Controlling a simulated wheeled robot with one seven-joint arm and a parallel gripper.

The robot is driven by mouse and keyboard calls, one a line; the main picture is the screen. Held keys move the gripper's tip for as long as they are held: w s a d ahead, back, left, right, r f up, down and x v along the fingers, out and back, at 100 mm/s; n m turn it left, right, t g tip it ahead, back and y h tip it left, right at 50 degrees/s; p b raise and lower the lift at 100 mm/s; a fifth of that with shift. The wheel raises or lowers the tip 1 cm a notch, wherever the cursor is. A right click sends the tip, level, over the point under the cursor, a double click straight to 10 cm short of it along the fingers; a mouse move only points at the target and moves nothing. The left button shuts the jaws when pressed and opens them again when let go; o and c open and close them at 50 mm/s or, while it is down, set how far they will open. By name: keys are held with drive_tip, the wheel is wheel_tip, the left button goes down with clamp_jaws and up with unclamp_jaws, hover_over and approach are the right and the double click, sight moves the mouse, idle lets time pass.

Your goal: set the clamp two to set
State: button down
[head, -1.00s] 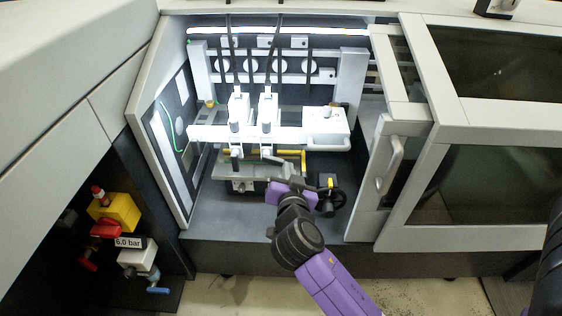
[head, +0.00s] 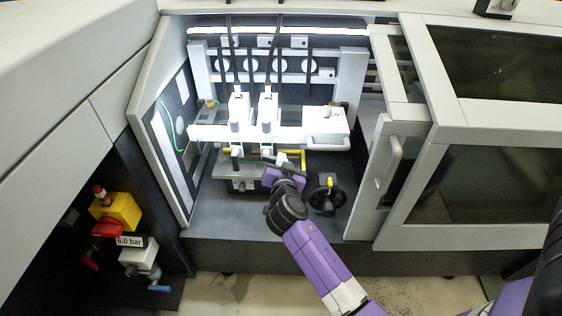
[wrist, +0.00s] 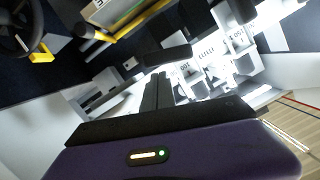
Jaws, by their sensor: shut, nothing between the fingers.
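Two white stitching heads stand side by side in the lit bay: a left head (head: 238,107) and a right head (head: 268,108).
A black handwheel (head: 327,197) with a yellow knob is right of my gripper. A yellow bar (head: 301,161) is behind it. The open guard door with its handle (head: 390,161) bounds the right side. The bay floor in front is clear.

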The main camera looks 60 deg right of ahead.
drive_tip(key=shift+w+a+f, duration=0.1)
drive_tip(key=shift+f, duration=0.2)
drive_tip(key=shift+f+m+b, duration=0.15)
drive_tip(key=shift+m+b, duration=0.15)
drive_tip(key=shift+b, duration=0.55)
